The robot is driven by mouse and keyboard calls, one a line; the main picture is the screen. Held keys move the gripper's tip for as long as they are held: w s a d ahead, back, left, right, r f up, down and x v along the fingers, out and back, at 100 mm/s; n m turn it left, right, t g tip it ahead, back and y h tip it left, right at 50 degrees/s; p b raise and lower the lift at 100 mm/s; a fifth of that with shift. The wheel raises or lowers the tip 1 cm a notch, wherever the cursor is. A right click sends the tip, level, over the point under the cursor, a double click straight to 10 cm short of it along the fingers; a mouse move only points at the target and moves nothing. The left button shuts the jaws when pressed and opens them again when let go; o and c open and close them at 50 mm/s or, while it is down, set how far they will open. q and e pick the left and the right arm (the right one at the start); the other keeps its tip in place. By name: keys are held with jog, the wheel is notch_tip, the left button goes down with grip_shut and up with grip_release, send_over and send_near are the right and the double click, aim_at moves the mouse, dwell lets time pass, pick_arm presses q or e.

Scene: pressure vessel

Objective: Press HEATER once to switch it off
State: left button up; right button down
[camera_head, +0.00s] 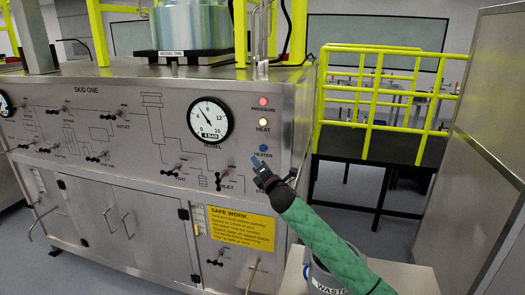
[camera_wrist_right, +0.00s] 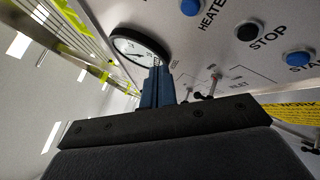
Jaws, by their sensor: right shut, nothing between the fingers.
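The HEATER button (camera_head: 263,148) is a blue round button with its label below it, on the right part of the steel SKID ONE panel (camera_head: 75,115). The fingertips (camera_wrist_right: 157,68) look apart from the button. The HEAT lamp (camera_head: 262,121) above glows pale yellow. My left gripper is not in view.
A black STOP button (camera_wrist_right: 248,29) and another blue button (camera_wrist_right: 297,59) are near HEATER; my gripper hides them in the head view. A round pressure gauge (camera_head: 210,118), a red PRESSURE lamp (camera_head: 263,101) and valve handles (camera_head: 219,177) are close by. A WASTE bin (camera_head: 330,283) stands below my right arm.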

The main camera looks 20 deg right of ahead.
aim_at(263, 149)
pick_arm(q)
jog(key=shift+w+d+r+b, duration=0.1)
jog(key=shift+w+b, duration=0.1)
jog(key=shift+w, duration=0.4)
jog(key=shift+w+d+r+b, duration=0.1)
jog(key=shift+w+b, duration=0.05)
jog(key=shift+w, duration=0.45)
pick_arm(e)
jog(key=w+d, duration=0.1)
jog(key=w, duration=0.1)
jog(key=w+d, duration=0.1)
jog(key=w, duration=0.1)
jog(key=w+d, duration=0.2)
jog(key=shift+d, duration=0.1)
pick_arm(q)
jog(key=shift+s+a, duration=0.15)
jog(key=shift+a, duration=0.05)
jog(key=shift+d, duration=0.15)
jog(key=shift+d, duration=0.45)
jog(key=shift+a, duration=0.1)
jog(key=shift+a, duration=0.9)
